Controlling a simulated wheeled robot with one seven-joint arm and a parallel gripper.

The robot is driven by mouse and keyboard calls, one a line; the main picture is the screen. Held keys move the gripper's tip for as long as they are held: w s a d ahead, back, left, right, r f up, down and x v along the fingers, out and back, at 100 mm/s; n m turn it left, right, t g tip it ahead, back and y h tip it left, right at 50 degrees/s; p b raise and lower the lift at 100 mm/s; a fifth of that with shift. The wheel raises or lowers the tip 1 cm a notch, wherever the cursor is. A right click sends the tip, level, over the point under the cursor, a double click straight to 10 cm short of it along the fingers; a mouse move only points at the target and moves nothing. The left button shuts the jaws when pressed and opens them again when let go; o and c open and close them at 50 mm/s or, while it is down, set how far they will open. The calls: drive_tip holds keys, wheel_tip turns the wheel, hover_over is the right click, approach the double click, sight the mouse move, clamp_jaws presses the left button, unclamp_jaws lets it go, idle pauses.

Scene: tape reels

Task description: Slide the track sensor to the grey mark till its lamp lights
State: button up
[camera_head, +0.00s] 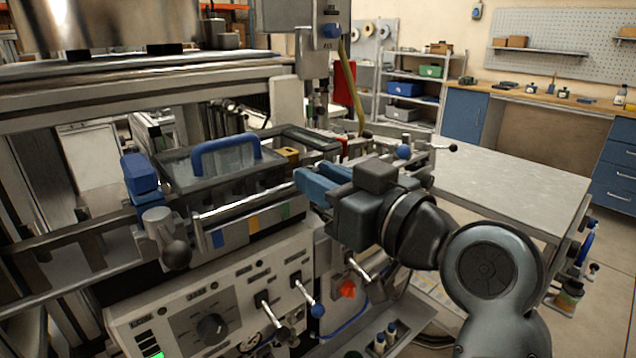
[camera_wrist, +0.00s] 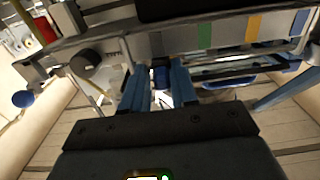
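My gripper (camera_head: 312,186) points left at the right end of the machine's front strip. Its two blue fingers also show in the wrist view (camera_wrist: 156,80), apart from each other. A small dark blue block (camera_wrist: 161,77), which may be the track sensor, shows between the fingertips. A gap shows on its left side; contact on the right cannot be told. In the head view the fingers and arm hide that spot. The front strip bears blue (camera_head: 218,239), yellow (camera_head: 254,224) and green (camera_head: 285,211) marks.
A clear-lidded box with a blue handle (camera_head: 225,150) stands behind the strip. A black ball knob (camera_head: 176,254) stands at its left end. A control panel (camera_head: 205,312) with levers lies below. A pale tabletop (camera_head: 510,185) is clear at right.

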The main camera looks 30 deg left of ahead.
drive_tip(key=o, duration=0.3)
drive_tip(key=shift+w+d, duration=0.1)
drive_tip(key=shift+w, duration=0.05)
